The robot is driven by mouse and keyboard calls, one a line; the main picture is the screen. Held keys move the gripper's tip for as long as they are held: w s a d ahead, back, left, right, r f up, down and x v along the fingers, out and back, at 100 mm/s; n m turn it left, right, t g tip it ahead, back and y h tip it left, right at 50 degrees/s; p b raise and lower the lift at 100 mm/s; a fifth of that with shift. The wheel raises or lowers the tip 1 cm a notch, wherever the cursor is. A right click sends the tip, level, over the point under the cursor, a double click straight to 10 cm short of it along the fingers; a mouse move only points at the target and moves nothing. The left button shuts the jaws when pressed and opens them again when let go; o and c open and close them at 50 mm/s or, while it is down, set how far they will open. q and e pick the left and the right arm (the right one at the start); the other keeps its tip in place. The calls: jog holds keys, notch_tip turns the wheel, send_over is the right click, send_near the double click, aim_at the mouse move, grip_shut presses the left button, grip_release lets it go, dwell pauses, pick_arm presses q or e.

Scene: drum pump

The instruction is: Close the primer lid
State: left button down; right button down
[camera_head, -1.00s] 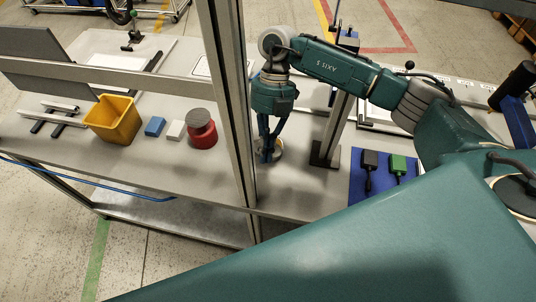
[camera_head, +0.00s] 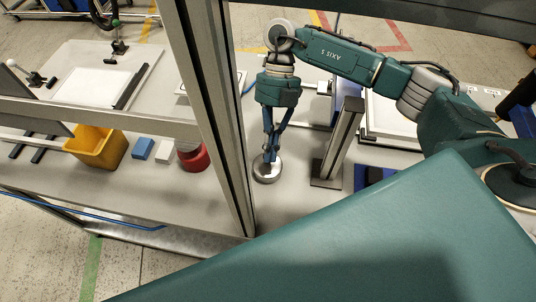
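A round, flat grey piece with a pale rim (camera_head: 266,174) lies on the table just right of the upright metal post. It may be the primer lid, but I cannot tell for sure. My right gripper (camera_head: 270,154) points down over it. Its blue fingers come close together at the tips, which reach the middle of the round piece. I cannot tell whether they grip it. My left gripper is not in view.
The metal post (camera_head: 209,105) stands close to the left of my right gripper. A short upright column (camera_head: 341,142) on a dark base stands to its right. A yellow bin (camera_head: 98,150), a blue block (camera_head: 143,148) and a white block (camera_head: 165,151) lie farther left.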

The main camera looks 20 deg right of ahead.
jog(key=shift+w+d+f, duration=0.1)
jog(key=shift+w+f, duration=0.25)
jog(key=shift+w, duration=0.1)
jog(key=shift+w+f+b, duration=0.1)
jog(key=shift+w+b, duration=0.1)
jog(key=shift+b, duration=0.25)
jog(key=shift+w+d+f, duration=0.1)
jog(key=shift+w, duration=0.1)
jog(key=shift+w+d+b, duration=0.1)
jog(key=shift+d+b, duration=0.05)
jog(key=shift+b, duration=0.15)
jog(key=shift+w+d+f, duration=0.25)
jog(key=shift+w, duration=0.1)
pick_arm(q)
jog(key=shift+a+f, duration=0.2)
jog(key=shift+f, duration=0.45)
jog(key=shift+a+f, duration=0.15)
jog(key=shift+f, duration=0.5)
